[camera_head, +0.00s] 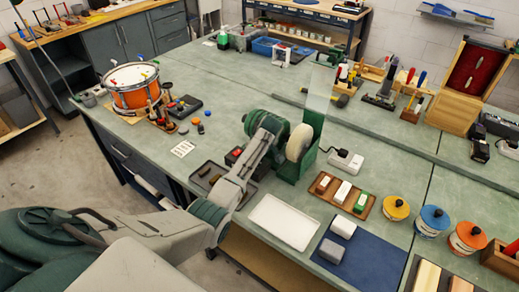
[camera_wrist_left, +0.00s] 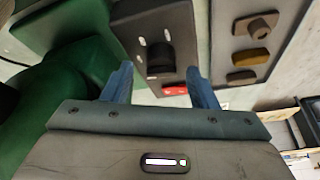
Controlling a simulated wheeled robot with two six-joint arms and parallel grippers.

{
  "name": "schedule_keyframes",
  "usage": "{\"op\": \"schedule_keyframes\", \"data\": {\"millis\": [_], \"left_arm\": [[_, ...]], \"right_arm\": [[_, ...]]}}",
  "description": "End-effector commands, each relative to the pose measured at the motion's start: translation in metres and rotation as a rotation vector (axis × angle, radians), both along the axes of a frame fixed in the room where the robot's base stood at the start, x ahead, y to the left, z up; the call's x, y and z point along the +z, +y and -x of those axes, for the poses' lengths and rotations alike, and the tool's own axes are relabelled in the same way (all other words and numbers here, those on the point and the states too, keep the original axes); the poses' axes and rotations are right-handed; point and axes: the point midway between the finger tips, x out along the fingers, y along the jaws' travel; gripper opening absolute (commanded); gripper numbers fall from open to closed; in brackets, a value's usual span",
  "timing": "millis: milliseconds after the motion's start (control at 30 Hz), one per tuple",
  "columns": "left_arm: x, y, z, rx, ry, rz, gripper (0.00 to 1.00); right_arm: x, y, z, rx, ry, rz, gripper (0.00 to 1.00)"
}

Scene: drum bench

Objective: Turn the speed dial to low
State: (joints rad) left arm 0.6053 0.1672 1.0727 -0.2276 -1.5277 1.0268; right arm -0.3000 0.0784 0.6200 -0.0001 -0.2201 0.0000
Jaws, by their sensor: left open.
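The speed dial (camera_wrist_left: 158,57) is a black knob on a dark grey control panel (camera_wrist_left: 125,28), with white marks near it. A red switch (camera_wrist_left: 174,91) sits beside the dial on the panel. My left gripper (camera_wrist_left: 159,84) is open, with its two blue fingers apart in front of the panel. The dial shows between the fingers, and I see no contact. In the head view the control box (camera_head: 236,155) stands by the green machine with a white wheel (camera_head: 299,142). My forearm covers part of it and hides the left gripper. The dial's setting is not readable.
A dark tray (camera_wrist_left: 293,14) with several small blocks lies beside the panel. The green machine body (camera_wrist_left: 75,65) is close to the left finger. A white tray (camera_head: 284,222) and a wooden holder (camera_head: 323,187) are on the bench. A drum (camera_head: 131,88) stands farther back.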

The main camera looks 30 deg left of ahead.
Motion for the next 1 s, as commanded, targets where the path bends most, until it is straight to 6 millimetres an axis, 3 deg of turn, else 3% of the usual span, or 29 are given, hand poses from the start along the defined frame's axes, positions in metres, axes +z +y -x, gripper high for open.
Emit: {"op": "schedule_keyframes", "data": {"millis": [300, 500, 1000], "left_arm": [[0.053, -0.024, 0.006, -0.001, -0.005, 0.000, 0.53], [0.078, -0.032, 0.009, -0.001, -0.003, 0.000, 0.53], [0.082, -0.031, 0.009, -0.041, 0.020, 0.010, 0.53]], "right_arm": [[-0.023, 0.001, 0.000, 0.000, 0.000, -0.001, 0.36], [-0.030, 0.001, 0.000, 0.000, 0.000, -0.001, 0.36], [-0.034, -0.002, 0.000, 0.001, 0.000, 0.002, 0.36]]}}
